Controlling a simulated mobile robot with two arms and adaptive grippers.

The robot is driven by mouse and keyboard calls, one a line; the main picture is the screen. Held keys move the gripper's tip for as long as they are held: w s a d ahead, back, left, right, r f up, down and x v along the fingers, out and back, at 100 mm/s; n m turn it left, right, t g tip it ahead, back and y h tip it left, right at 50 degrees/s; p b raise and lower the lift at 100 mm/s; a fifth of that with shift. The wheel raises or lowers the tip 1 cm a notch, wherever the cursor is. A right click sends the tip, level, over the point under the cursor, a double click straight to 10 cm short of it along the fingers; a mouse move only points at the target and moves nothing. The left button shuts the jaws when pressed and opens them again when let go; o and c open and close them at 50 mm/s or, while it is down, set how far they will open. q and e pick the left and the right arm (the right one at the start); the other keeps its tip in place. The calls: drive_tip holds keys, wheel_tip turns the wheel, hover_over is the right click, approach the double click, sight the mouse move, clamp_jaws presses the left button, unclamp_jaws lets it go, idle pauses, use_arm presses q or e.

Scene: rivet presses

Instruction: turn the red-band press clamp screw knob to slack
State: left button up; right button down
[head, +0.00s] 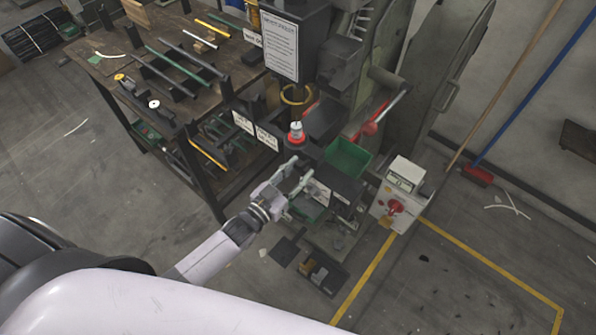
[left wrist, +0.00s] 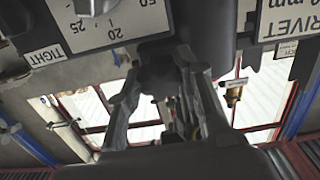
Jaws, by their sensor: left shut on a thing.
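The press (head: 330,60) stands at the upper middle of the head view, with a red ring (head: 296,138) around a white-topped part low on it. My left gripper (head: 297,185) reaches in from the lower left to the press's front. In the left wrist view the two fingers of my left gripper (left wrist: 163,78) are closed on a dark knob (left wrist: 160,55). Beside the knob are a "TIGHT" label (left wrist: 46,55) and a pale dial plate (left wrist: 110,22) with numbers. The knob's turned position is hard to read. My right gripper is in neither view.
A green bin (head: 347,158) and a control box with a red switch (head: 395,207) stand right of the gripper. A wooden bench with rods (head: 165,50) is at the left. Yellow floor lines (head: 490,262) run at the lower right, where the floor is mostly clear.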

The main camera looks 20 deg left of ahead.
use_arm(q)
drive_tip(key=o, duration=1.2)
drive_tip(key=shift+c, duration=0.2)
drive_tip(key=v, duration=1.2)
